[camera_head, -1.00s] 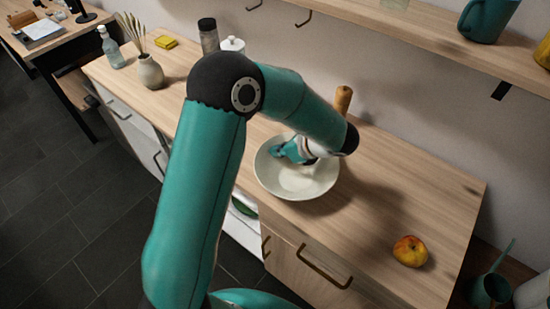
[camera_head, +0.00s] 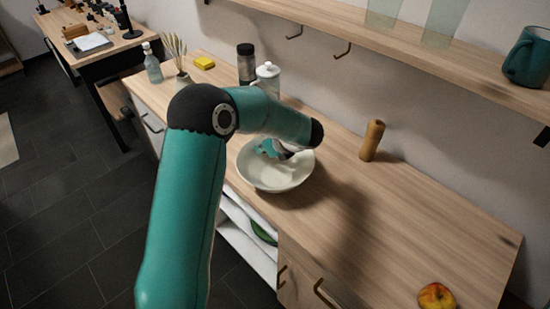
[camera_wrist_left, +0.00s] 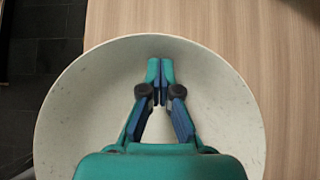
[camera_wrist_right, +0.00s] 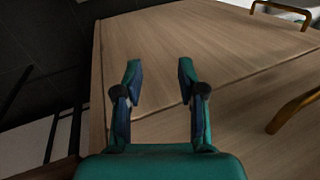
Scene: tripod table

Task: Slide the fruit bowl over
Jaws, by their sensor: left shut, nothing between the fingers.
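The fruit bowl (camera_head: 270,183) is a wide, pale speckled dish on the wooden counter, and no fruit shows in it. My left gripper (camera_head: 266,149) reaches down into it, partly hidden by my arm in the head view. In the left wrist view the bowl (camera_wrist_left: 75,110) surrounds my left gripper (camera_wrist_left: 160,80), whose fingers are shut and empty at the bowl's inner side. I cannot tell whether they touch it. My right gripper (camera_wrist_right: 158,78) is open and empty in the right wrist view, facing wooden cabinet surfaces.
A wooden mill (camera_head: 371,141) stands right of the bowl, and an apple (camera_head: 437,297) lies at the front right. A white lidded pot (camera_head: 267,80), a dark-lidded jar (camera_head: 246,65) and a yellow sponge (camera_head: 204,63) are behind. The counter between mill and apple is clear.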

